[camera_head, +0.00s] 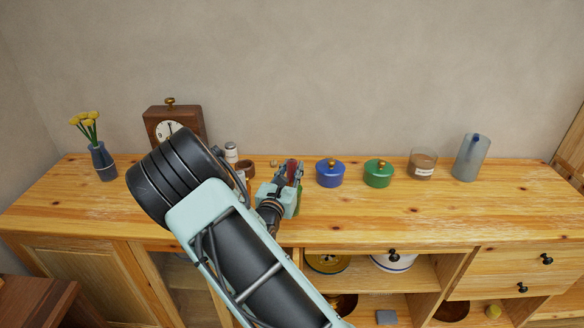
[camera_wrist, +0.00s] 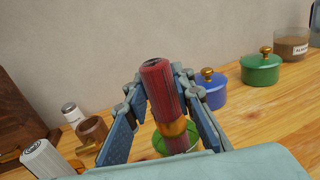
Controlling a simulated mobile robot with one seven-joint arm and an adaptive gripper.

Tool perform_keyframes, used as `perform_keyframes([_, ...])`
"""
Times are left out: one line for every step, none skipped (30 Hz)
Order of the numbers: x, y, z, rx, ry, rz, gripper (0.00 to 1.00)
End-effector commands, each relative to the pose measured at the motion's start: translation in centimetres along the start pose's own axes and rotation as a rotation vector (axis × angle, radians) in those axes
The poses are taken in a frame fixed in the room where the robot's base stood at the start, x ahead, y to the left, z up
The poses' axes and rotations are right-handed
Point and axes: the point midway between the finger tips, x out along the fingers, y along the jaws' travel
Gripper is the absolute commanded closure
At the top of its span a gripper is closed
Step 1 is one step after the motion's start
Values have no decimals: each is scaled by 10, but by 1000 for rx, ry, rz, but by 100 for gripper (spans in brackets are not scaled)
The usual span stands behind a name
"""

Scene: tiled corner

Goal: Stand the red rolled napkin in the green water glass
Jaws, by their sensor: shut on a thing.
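The red rolled napkin (camera_wrist: 158,88) stands nearly upright between my gripper's fingers, with a golden band (camera_wrist: 172,128) around its lower part. My gripper (camera_wrist: 160,80) is shut on it, one finger on each side. The green water glass (camera_wrist: 160,143) shows around and behind the napkin's lower end. In the head view the red napkin (camera_head: 291,168) rises above my gripper (camera_head: 288,177), and a strip of the green glass (camera_head: 299,196) shows beside it. My gripper hides much of the glass, and I cannot tell whether the napkin's lower end is inside it or touches its bottom.
A blue lidded pot (camera_head: 330,175) and a green lidded pot (camera_head: 378,174) stand to the right. A brown cup (camera_wrist: 92,130) and small shakers stand to the left. A clock (camera_head: 172,125) and a flower vase (camera_head: 102,162) are farther left. The wooden top's front right is clear.

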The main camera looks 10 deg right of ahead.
Motion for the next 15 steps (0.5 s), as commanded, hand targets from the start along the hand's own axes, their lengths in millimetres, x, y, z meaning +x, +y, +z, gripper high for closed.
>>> perform_keyframes([0,0,-3,0,0,0,100])
perform_keyframes([0,0,-4,0,0,0,100])
perform_keyframes([0,0,-5,0,0,0,100])
perform_keyframes([0,0,-5,1,-1,0,100])
perform_keyframes([0,0,-5,1,-1,0,100])
perform_keyframes([0,0,-6,1,-1,0,100])
perform_keyframes([0,0,-6,1,-1,0,100])
perform_keyframes([0,0,-6,1,-1,0,100])
perform_keyframes([0,0,-6,1,-1,0,100])
perform_keyframes([0,0,-6,1,-1,0,100])
perform_keyframes([0,0,-6,1,-1,0,100])
perform_keyframes([0,0,-5,1,-1,0,100])
perform_keyframes([0,0,-5,1,-1,0,100])
perform_keyframes([0,0,-5,1,-1,0,100])
perform_keyframes([0,0,-5,1,-1,0,74])
